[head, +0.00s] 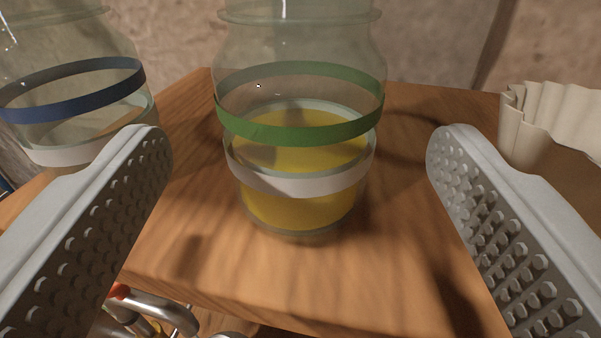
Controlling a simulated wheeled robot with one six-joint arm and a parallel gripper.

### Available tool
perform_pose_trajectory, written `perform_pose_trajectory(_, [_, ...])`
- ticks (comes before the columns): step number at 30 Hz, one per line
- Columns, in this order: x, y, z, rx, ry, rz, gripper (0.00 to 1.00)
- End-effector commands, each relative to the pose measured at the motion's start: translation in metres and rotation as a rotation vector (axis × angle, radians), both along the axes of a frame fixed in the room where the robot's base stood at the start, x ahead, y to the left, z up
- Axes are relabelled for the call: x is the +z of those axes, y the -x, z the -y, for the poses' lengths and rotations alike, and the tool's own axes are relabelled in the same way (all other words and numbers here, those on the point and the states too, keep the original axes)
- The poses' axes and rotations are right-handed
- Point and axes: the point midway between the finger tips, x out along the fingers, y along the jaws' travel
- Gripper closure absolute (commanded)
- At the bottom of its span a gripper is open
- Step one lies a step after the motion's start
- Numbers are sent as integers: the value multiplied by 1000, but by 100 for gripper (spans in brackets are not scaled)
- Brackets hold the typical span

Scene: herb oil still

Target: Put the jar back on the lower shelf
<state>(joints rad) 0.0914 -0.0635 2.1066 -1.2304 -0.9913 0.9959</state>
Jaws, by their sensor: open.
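A clear glass jar (300,155) with a green band and a white band stands upright on a wooden surface (270,275). It holds yellow liquid in its lower part, and its top is cut off by the picture edge. My gripper (298,145) is open, with one ridged finger on each side of the jar. The fingers are apart from the jar, with a visible gap on both sides. Which level of shelf the wooden surface is, I cannot tell.
A second clear jar (75,95) with a blue band and a white band stands at the left, behind my left finger. A pleated cream paper cup (555,120) is at the right. Metal tubing (150,312) with a red part shows below the wood's front edge. A rough wall (430,45) stands behind.

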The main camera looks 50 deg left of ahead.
Motion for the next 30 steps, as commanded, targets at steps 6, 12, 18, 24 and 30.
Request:
perform_pose_trajectory(6, [0,22,25,-2,-1,-1,22])
perform_pose_trajectory(12, [0,31,34,-1,-1,1,22])
perform_pose_trajectory(18, [0,32,34,0,-1,-1,22])
perform_pose_trajectory(24, [9,36,35,-28,1,22,22])
perform_pose_trajectory(30, [50,57,43,-178,12,121,22])
